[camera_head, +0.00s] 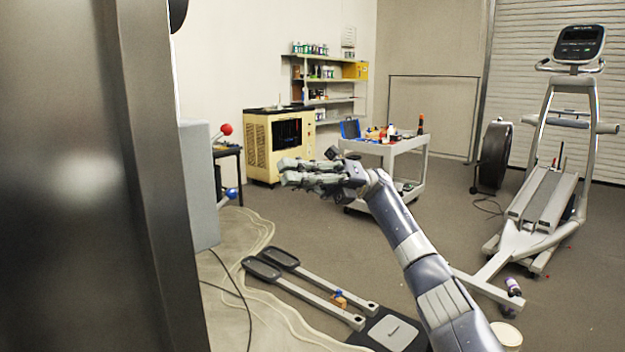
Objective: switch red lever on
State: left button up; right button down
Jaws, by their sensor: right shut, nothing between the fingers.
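The red lever shows as a red ball knob (226,129) on a short stem at the right side of a light grey box (200,187). A blue ball knob (231,193) on a similar stem sits lower on the same side. My right gripper (281,172) is shut and empty, reaching in from the lower right. In the picture it is to the right of both knobs, level between them in height, with a visible gap. My left gripper is not in view.
A large dark panel (90,180) fills the left side close to me. Elliptical pedal arms (300,288) and cables lie on the floor below. A grey cart (390,150) with tools stands behind my right gripper. An elliptical machine (560,170) stands at right.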

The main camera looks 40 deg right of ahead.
jog(key=v, duration=0.3)
jog(key=shift+s+d+r, duration=0.15)
jog(key=shift+d+r, duration=0.15)
jog(key=shift+d, duration=0.1)
